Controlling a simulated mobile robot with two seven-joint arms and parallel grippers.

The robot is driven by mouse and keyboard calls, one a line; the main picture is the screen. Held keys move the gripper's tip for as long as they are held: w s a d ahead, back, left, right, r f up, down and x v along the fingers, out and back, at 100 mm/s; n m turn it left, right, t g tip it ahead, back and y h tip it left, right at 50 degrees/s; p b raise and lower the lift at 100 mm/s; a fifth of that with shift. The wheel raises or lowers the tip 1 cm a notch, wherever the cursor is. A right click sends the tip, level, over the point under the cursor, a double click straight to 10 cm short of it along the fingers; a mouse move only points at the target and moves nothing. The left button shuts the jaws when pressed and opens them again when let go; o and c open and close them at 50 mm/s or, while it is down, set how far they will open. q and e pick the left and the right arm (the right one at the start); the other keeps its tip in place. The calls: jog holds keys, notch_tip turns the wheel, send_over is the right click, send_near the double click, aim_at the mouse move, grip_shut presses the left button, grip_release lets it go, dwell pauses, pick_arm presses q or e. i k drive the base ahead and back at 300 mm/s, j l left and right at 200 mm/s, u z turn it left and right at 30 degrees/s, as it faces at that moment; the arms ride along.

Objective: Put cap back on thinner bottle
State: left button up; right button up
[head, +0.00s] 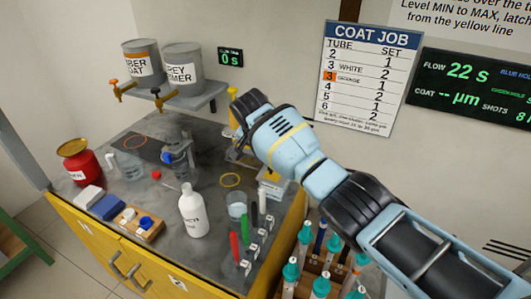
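The white thinner bottle (193,212) stands upright on the grey bench top, its label partly readable and its narrow neck pointing up. No cap is clearly visible on the neck. A small red piece (156,174) lies on the bench behind and left of the bottle; I cannot tell whether it is the bottle's cap. My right arm (290,145) reaches in from the lower right, above the bench's back right part. Its far end is well behind and right of the bottle. The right gripper's fingers are hidden or too unclear to read. My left gripper is not in view.
A wooden block (150,232) with white and blue pieces stands left of the bottle. A red can (80,160) is at the back left. A clear beaker (237,208) and coloured tubes stand to the right. A rack of teal-capped tubes (320,285) is at the front right.

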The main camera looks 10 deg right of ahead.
aim_at(191, 205)
jog(key=k+l, duration=0.15)
jog(key=k, duration=0.35)
jog(key=k+l, duration=0.15)
jog(key=k, duration=0.35)
